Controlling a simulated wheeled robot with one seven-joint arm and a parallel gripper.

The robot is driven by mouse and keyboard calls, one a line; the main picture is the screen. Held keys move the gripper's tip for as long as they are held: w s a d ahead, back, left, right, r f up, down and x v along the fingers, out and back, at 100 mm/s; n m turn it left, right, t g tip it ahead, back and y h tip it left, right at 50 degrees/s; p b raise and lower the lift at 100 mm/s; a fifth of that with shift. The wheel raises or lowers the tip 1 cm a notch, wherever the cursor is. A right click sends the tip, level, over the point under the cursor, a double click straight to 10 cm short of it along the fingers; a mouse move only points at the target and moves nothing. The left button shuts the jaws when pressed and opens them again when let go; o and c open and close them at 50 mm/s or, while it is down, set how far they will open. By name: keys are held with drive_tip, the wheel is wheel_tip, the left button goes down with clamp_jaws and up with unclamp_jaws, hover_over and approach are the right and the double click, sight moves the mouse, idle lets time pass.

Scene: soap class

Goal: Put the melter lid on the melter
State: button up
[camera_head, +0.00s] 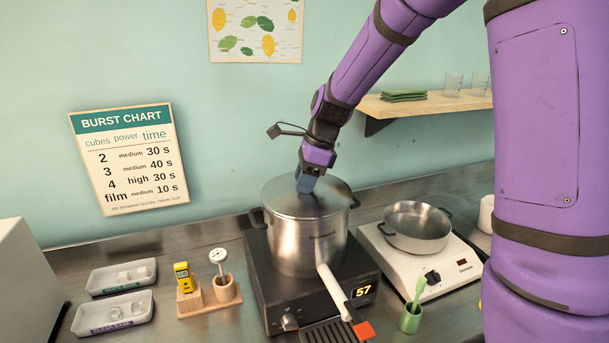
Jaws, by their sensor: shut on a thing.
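The melter (305,245) is a large steel pot on a black heating base (325,291) whose display reads 57. The round metal melter lid (283,197) is at the top of the pot, over its mouth. My gripper (306,184) points down at the middle of the lid and is shut on its handle, which the fingers mostly hide. The lid looks level and in line with the rim. I cannot tell whether it rests on the rim or is held just above it.
A shallow pan (416,228) stands on a white scale (428,264) at the right. A green cup (410,318) holds a spatula in front. Two white trays (118,291) and a wooden holder (207,298) stand at the left. A shelf (425,105) is on the wall.

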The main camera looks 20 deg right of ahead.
idle(0.3)
drive_tip(key=o, duration=1.2)
drive_tip(key=shift+c, duration=0.2)
drive_tip(key=w+v, duration=0.1)
drive_tip(key=v, duration=0.9)
drive_tip(key=s+d+r+n+t+h, duration=0.1)
drive_tip(key=s+d+r+n+t, duration=0.1)
drive_tip(key=s+n, duration=0.8)
drive_tip(key=s+d+r+n+t+h, duration=0.2)
drive_tip(key=s+n, duration=0.9)
drive_tip(key=s, duration=0.8)
drive_tip(key=shift+r+h, duration=0.2)
drive_tip(key=shift+h, duration=0.1)
drive_tip(key=shift+s+d, duration=0.1)
